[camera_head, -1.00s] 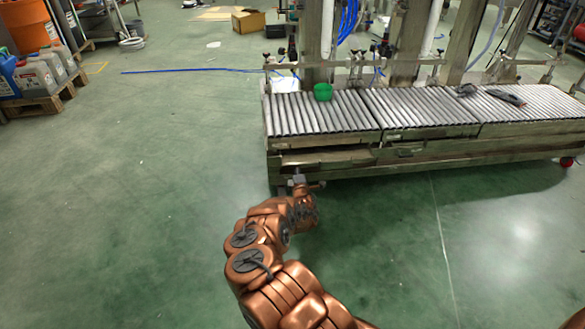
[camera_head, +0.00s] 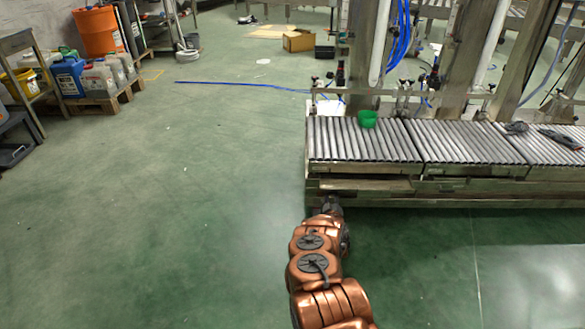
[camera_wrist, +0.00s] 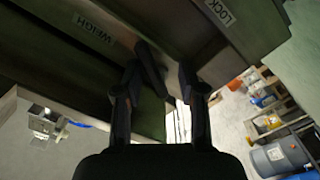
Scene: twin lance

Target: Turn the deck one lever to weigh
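The deck one lever (camera_wrist: 150,68) is a dark bar in the wrist view, under the edge of the metal deck frame. A WEIGH label (camera_wrist: 93,28) is at its left and a LOCK label (camera_wrist: 219,12) at its upper right. My gripper (camera_wrist: 158,76) has its two black fingers apart, with the lever between them. The lever lies close to the left finger, with a gap to the right finger; I cannot tell whether it touches. In the head view my gripper (camera_head: 331,204) is at the front left of the roller deck (camera_head: 360,140), and the lever is hidden.
A green cup-like object (camera_head: 367,119) sits on the rollers. Dark tools (camera_head: 562,139) lie on the rollers at the right. Open green floor (camera_head: 170,220) spreads left of the deck. Pallets with jugs (camera_head: 100,85) stand far left.

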